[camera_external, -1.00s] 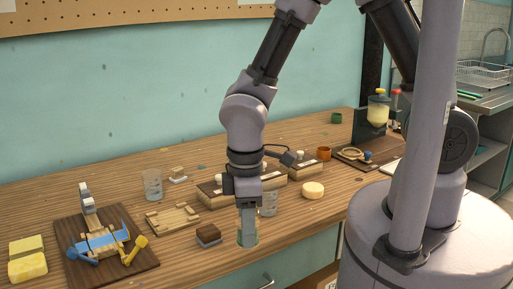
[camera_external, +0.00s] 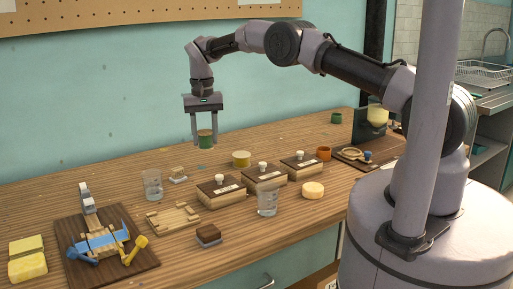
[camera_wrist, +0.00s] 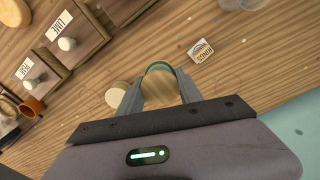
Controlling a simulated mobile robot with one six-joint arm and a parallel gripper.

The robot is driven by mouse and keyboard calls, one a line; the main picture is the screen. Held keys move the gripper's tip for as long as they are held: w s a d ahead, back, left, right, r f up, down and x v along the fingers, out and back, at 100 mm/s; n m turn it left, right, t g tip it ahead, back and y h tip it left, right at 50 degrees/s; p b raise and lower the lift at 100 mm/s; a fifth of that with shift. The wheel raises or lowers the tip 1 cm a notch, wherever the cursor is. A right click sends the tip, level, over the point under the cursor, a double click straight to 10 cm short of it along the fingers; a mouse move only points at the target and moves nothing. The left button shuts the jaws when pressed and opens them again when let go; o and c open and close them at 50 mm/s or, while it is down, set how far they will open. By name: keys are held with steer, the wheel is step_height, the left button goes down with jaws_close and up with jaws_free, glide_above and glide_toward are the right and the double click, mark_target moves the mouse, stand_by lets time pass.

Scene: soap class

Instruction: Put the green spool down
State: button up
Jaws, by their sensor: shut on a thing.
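The green spool (camera_external: 205,139) is between the fingertips of my gripper (camera_external: 205,142), over the back part of the wooden worktop. My gripper points down and is shut on the spool's sides. In the wrist view the spool's green rim and tan end (camera_wrist: 160,69) show between the two fingers (camera_wrist: 163,80); the rest of it is hidden. I cannot tell how far its underside is from the worktop (camera_external: 330,215).
A yellow spool (camera_external: 241,159) stands to the right of the green one. Labelled lidded boxes (camera_external: 221,191) stand in a row in front. A small card holder (camera_external: 178,175) and a glass (camera_external: 153,184) are to the left. The worktop around the card holder is partly bare.

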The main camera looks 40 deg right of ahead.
steer(key=shift+m, duration=0.6)
steer(key=f+b, duration=0.1)
steer(key=f, duration=0.2)
steer(key=w+d+f+b, duration=0.1)
steer(key=f, duration=0.2)
steer(key=d+f+b, duration=0.1)
steer(key=f+b, duration=0.1)
steer(key=f, duration=0.1)
steer(key=shift+w+d+f, duration=0.1)
steer(key=shift+w+f, duration=0.05)
steer(key=shift+f, duration=0.25)
steer(key=shift+r, duration=0.15)
steer(key=o, duration=1.3)
steer(key=shift+f, duration=0.2)
steer(key=shift+o, duration=0.2)
